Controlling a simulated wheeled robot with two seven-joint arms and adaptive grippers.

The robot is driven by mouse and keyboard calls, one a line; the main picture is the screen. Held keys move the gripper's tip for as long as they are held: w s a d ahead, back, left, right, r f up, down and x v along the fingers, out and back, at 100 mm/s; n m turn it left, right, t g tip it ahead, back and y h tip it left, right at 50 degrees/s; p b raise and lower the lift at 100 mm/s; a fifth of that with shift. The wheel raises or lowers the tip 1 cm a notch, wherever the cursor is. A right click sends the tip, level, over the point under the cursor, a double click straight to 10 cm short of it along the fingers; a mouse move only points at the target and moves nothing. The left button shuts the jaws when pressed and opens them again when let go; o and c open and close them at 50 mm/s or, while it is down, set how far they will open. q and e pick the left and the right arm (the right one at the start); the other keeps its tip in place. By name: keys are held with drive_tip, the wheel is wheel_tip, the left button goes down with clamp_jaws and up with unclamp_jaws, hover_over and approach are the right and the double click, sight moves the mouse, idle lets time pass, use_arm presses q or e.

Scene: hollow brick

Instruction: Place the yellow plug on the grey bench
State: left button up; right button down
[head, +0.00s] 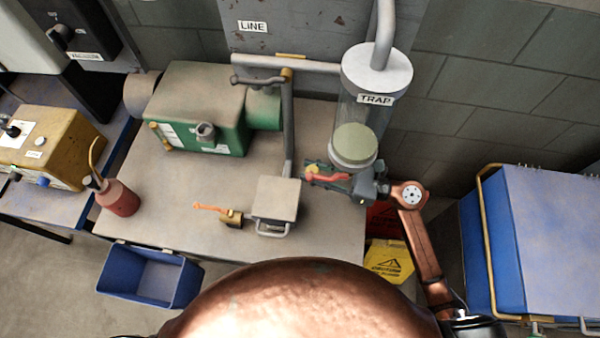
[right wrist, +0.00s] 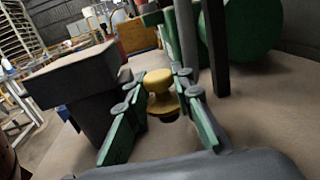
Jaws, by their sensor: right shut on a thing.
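The yellow plug (right wrist: 160,90) is a small stepped knob between the green fingertips of my right gripper (right wrist: 157,93) in the right wrist view. The gripper is shut on it. A dark patch lies just below the plug, and I cannot tell whether the plug touches anything. In the head view my right gripper (head: 320,172) is in front of the glass trap, over the right part of the grey bench (head: 180,190). There a red lever overlaps the gripper, and the plug is not clearly seen. My left gripper is not in view.
The trap (head: 355,145) is close behind.

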drive_tip(key=shift+x, duration=1.55)
use_arm(q)
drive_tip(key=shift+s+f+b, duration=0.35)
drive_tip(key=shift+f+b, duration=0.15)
drive_tip(key=shift+b, duration=0.05)
use_arm(e)
drive_tip(key=shift+w+a+f, duration=0.1)
drive_tip(key=shift+a+f, duration=0.1)
drive_tip(key=shift+f, duration=1.6)
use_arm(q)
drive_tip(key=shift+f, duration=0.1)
use_arm(e)
drive_tip(key=shift+f, duration=0.15)
drive_tip(key=shift+f+b, duration=0.3)
drive_tip(key=shift+b, duration=0.15)
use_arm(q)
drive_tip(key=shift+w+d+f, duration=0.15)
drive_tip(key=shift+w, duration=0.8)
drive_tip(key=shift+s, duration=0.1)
use_arm(e)
drive_tip(key=shift+f, duration=0.25)
